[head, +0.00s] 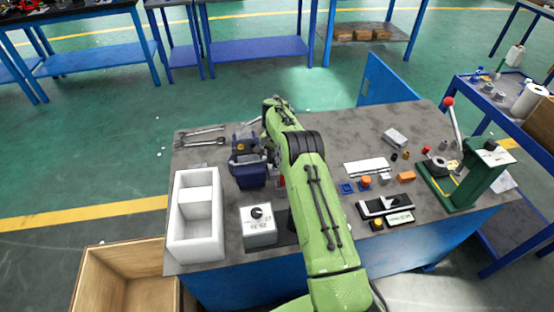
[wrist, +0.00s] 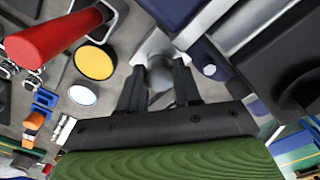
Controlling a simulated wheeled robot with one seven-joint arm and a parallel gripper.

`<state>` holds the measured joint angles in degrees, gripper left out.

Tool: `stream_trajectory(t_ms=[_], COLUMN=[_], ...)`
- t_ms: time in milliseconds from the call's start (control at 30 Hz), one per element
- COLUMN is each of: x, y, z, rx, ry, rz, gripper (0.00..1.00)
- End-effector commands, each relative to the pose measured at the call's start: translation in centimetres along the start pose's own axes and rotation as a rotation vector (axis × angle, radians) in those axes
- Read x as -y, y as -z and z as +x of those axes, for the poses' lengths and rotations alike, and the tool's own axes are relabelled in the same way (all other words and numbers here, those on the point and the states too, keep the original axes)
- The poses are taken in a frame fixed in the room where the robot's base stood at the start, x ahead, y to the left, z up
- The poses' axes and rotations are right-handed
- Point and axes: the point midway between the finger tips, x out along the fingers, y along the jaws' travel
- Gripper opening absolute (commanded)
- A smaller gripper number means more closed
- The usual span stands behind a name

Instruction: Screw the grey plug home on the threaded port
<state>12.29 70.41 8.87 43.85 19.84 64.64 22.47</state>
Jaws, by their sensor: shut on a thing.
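In the wrist view my gripper (wrist: 160,82) has its two black fingers on either side of a small grey rounded piece, the grey plug (wrist: 160,76), and is shut on it. A pale grey angular part (wrist: 155,46) shows just beyond the plug. The threaded port cannot be made out, and I cannot tell whether the plug is touching it or how deep it sits. In the head view my green arm reaches over the bench and hides my gripper, the plug and the port.
On the workbench (head: 340,132) a blue vise (head: 247,168), a white tray (head: 196,232) and a white box with a black knob (head: 259,228) stand left of my arm. A green lever press (head: 470,175) and small parts lie right. A red cylinder (wrist: 55,38) is near in the wrist view.

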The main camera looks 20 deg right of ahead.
Motion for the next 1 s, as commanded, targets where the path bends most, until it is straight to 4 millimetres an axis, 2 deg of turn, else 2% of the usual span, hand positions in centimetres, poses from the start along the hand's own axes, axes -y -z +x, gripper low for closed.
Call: stream_trajectory(t_ms=[33,133,400,600,900,1000], x=[0.09,0.08,0.07,0.10,0.07,0.13], y=[0.04,0.02,0.03,0.05,0.07,0.06], z=[0.11,0.07,0.02,0.13,0.04,0.07], rx=[-0.002,-0.001,-0.001,-0.001,-0.002,0.000], ry=[0.003,0.002,0.002,0.002,0.002,0.003], rz=[0.102,0.253,0.291,0.670,0.741,0.927], gripper=[0.09,0.09,0.09,0.09,0.09,0.09])
